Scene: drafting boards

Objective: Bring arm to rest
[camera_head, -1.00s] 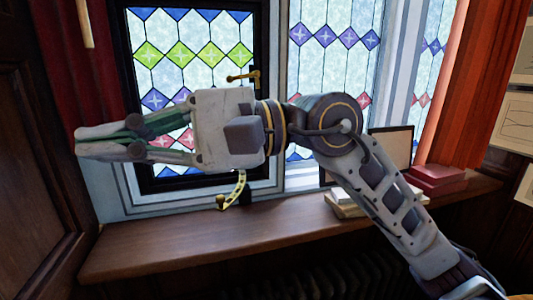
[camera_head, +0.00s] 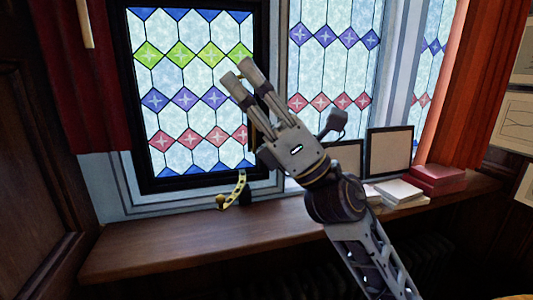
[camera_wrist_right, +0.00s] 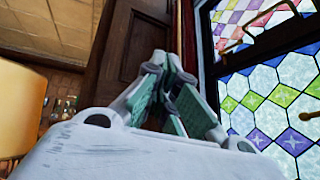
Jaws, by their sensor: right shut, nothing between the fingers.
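My right gripper (camera_head: 240,74) is raised in front of the dark-framed stained-glass window (camera_head: 190,185), its fingers pointing up and to the left. It is shut and empty. The right arm comes up from the bottom right, in front of the wooden sill. In the right wrist view the gripper's pale, green-padded fingers (camera_wrist_right: 163,62) come together at the tips. They point towards a dark wood panel (camera_wrist_right: 140,40), with the coloured panes to the right. My left gripper is not in view.
The brown sill (camera_head: 150,250) is clear on its left. A brass window stay (camera_head: 238,186) sits above it. Red books (camera_head: 438,178), pale papers (camera_head: 398,192) and a framed panel (camera_head: 389,152) stand at its right. Red curtains flank the windows. The right wrist view shows a yellow lampshade (camera_wrist_right: 20,105).

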